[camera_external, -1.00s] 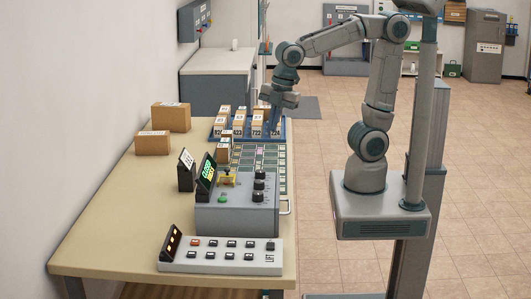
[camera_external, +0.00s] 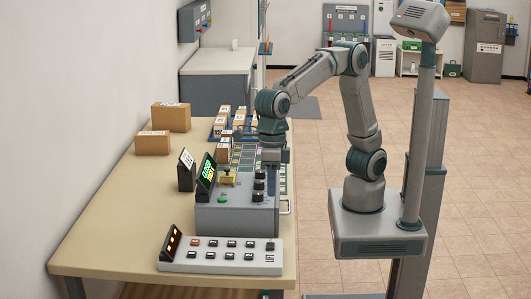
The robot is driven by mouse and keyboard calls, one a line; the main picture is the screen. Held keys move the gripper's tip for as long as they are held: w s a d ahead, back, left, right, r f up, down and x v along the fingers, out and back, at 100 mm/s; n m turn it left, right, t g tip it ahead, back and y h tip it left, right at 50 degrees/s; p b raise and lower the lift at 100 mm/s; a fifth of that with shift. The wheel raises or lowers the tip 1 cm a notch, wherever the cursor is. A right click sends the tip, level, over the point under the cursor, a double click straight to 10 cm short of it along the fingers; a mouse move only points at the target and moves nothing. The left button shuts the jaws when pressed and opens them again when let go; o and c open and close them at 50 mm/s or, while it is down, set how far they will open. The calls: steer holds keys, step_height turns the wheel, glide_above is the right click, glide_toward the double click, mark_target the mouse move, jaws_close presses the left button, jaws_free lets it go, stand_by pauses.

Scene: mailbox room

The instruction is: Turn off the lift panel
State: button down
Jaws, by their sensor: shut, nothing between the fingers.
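The low grey panel (camera_external: 220,262) with small lettering that seems to read LIFT lies at the near end of the table. It has several dark buttons, one red button (camera_external: 195,242) and a small tilted display (camera_external: 171,243) with orange marks at its left. A dark switch (camera_external: 270,246) sits at its far right corner. I cannot tell whether the tips touch anything.
The taller console (camera_external: 232,218) has dark knobs, a yellow-based lever, a green button and a tilted green display (camera_external: 206,172). Parcels (camera_external: 153,143) and a rack of labelled boxes (camera_external: 222,128) stand farther back on the table (camera_external: 110,230). The table's left part is clear.

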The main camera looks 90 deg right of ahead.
mark_target(271, 246)
steer(key=shift+s+a, duration=0.1)
steer(key=shift+a, duration=0.05)
steer(key=f, duration=0.4)
steer(key=a+f, duration=0.1)
steer(key=f, duration=0.9)
steer(key=shift+a, duration=0.35)
